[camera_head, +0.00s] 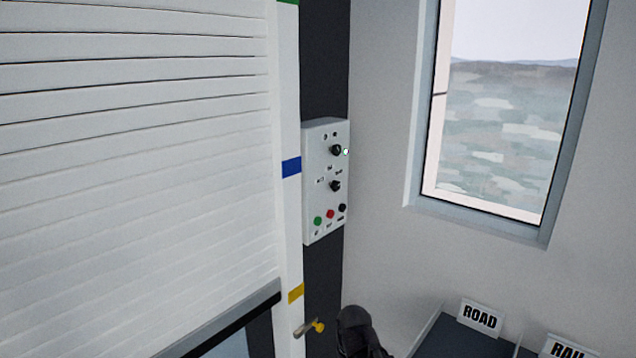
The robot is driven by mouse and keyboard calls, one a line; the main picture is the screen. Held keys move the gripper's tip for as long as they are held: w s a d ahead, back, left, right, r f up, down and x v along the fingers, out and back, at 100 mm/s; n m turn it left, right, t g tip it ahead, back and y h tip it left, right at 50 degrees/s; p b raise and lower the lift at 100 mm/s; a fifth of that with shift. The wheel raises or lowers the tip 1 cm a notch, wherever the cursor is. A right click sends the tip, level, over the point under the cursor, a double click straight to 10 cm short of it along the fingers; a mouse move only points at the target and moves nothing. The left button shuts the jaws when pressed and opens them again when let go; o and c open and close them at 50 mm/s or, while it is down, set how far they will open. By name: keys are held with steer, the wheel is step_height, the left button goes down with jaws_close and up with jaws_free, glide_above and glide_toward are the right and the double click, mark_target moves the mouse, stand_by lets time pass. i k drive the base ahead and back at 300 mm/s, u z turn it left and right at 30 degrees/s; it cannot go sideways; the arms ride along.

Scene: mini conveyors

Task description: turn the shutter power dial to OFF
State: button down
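A white control panel (312,190) is mounted upright on the dark strip right of the shutter. It carries two black dials, an upper dial (336,150) and a lower dial (335,186). Their small labels are too blurred to read, so I cannot tell which is the shutter power dial or how either is set. A dark rounded shape at the bottom edge, well below the panel, looks like part of my arm or gripper (358,330). No fingertips can be made out, and nothing touches the dials.
A green button (317,221), red button (330,214) and black button (342,208) sit below the dials. The white slatted shutter (130,150) fills the left. A brass-coloured fitting (312,327) sticks out low on its post. A ROAD sign (480,318) stands lower right, below a window.

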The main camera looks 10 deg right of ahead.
mark_target(335, 150)
steer(key=k, duration=1.3)
steer(key=z, duration=0.6)
steer(key=i, duration=1.75)
steer(key=u, duration=0.45)
